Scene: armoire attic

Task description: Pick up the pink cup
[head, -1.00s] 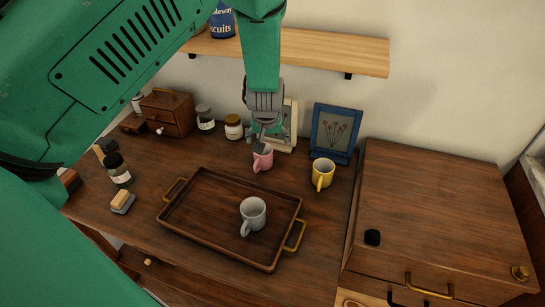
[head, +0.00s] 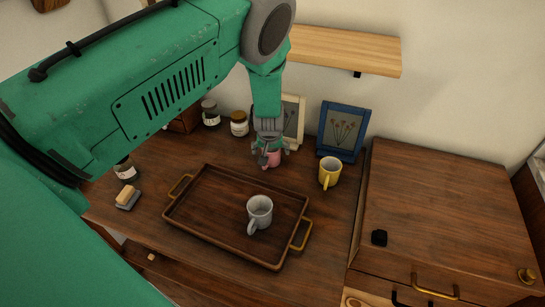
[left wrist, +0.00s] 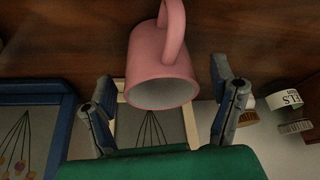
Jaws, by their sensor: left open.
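The pink cup (head: 274,159) stands on the dark wooden desk, behind the tray, and is partly hidden by my left gripper in the head view. In the left wrist view the pink cup (left wrist: 163,62) shows its open rim towards me and its handle on the far side. My left gripper (head: 271,152) is open and directly over the cup, pointing down. In the left wrist view its two fingers (left wrist: 164,100) are spread on either side of the cup's rim, apart from it. My right gripper is not in view.
A wooden tray (head: 195,235) with a grey cup (head: 260,213) lies in front. A yellow cup (head: 329,172) stands to the right, near a blue picture frame (head: 325,147). A cream frame (head: 300,118) stands close behind my gripper. A shelf (head: 350,52) is above.

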